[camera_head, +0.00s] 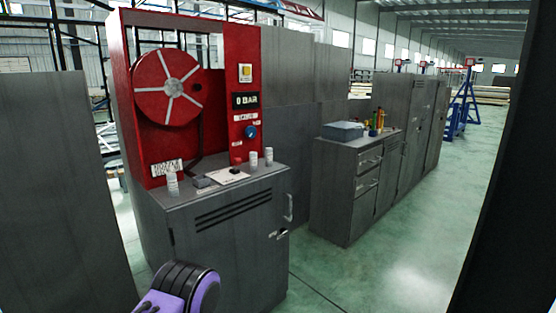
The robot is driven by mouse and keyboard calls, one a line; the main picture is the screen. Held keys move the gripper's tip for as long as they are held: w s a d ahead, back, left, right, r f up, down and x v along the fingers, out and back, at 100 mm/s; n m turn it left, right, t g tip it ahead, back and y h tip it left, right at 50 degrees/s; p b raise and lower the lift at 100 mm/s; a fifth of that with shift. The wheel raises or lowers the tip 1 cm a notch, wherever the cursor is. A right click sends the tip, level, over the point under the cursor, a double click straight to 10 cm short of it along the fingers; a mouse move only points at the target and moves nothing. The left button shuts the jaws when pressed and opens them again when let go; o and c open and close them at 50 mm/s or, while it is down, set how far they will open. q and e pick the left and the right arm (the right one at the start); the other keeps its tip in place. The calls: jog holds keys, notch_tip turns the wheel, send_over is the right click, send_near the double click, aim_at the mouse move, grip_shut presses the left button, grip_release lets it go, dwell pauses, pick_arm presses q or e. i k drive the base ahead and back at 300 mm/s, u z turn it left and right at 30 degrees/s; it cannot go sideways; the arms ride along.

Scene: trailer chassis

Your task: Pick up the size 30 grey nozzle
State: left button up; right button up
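Three small light grey cylinders that look like nozzles stand upright on top of the grey cabinet with the red hose-reel panel. One nozzle (172,184) is at the left front corner. A second nozzle (253,160) and a third nozzle (268,156) stand close together at the right. Their size markings are too small to read, so I cannot tell which is size 30. A purple and black part of my own arm shows at the bottom edge. No gripper fingers are in view.
The grey cabinet (235,240) carries a red panel (190,100) with a hose reel and a "0 BAR" display. A white sheet (227,177) and a small dark item lie between the nozzles. Another grey cabinet (340,190) with a blue-grey box (342,131) stands right. Green floor is clear at right.

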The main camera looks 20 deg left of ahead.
aim_at(269, 151)
jog(key=z, duration=0.2)
jog(key=i, duration=2.15)
jog(key=u, duration=1.5)
jog(key=i, duration=0.85)
jog(key=u, duration=0.8)
